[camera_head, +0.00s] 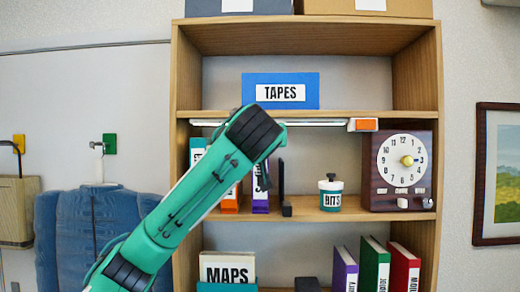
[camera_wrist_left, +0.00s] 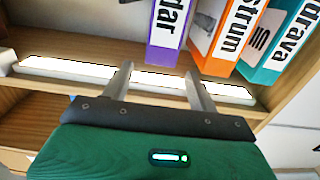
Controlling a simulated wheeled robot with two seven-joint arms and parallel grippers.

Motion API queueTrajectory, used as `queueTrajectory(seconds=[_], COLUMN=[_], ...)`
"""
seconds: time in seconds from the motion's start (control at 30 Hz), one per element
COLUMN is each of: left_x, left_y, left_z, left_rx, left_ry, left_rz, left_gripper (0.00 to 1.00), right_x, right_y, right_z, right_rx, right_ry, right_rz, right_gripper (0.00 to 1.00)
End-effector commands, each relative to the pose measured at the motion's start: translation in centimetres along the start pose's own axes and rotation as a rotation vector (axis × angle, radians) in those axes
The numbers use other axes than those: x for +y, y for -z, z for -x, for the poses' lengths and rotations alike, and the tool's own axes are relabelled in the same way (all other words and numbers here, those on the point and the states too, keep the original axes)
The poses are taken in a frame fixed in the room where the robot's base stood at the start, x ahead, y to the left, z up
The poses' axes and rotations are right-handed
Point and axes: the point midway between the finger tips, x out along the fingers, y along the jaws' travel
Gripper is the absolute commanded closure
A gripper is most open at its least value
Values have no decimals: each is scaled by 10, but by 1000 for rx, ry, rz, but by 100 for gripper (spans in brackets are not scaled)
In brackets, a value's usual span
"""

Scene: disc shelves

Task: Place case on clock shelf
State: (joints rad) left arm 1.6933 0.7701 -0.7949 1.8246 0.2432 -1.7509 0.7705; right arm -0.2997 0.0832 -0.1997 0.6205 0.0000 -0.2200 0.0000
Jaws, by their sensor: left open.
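A teal case (camera_head: 196,150), an orange case (camera_head: 230,204) and a purple case (camera_head: 260,204) stand on the clock shelf (camera_head: 345,215), partly hidden by my left arm. The brown clock (camera_head: 403,170) stands at that shelf's right end. My left gripper is hidden behind its arm in the head view. In the left wrist view, the gripper (camera_wrist_left: 158,80) is open and empty. Beyond its fingers are the purple case (camera_wrist_left: 170,35), the orange case (camera_wrist_left: 225,35) and the teal case (camera_wrist_left: 275,50). My right gripper is not in view.
A thin dark upright (camera_head: 281,177) and the BITS jar (camera_head: 331,193) stand on the clock shelf, with bare board between them. A light strip (camera_head: 270,123) runs under the board above. The lower shelf holds purple (camera_head: 344,270), green (camera_head: 374,265) and red (camera_head: 404,268) cases.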

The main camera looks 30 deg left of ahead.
Motion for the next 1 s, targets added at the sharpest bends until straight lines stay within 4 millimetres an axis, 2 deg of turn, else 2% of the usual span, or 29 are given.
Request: queueTrajectory(seconds=[0.03, 0.1, 0.3, 1.0], left_x=[0, 0, 0, 0], left_y=[-3, -2, 0, 0], left_z=[10, 20, 34, 35], left_rx=[2, 2, 0, 0], left_ry=[-2, -2, 1, 1], left_rz=[3, 1, 2, 1], left_gripper=[40, 40, 40, 40], right_x=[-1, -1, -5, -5], right_y=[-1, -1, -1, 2], right_z=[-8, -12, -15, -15], right_rx=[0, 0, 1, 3], right_ry=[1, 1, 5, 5], right_rz=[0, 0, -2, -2], right_gripper=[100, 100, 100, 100])
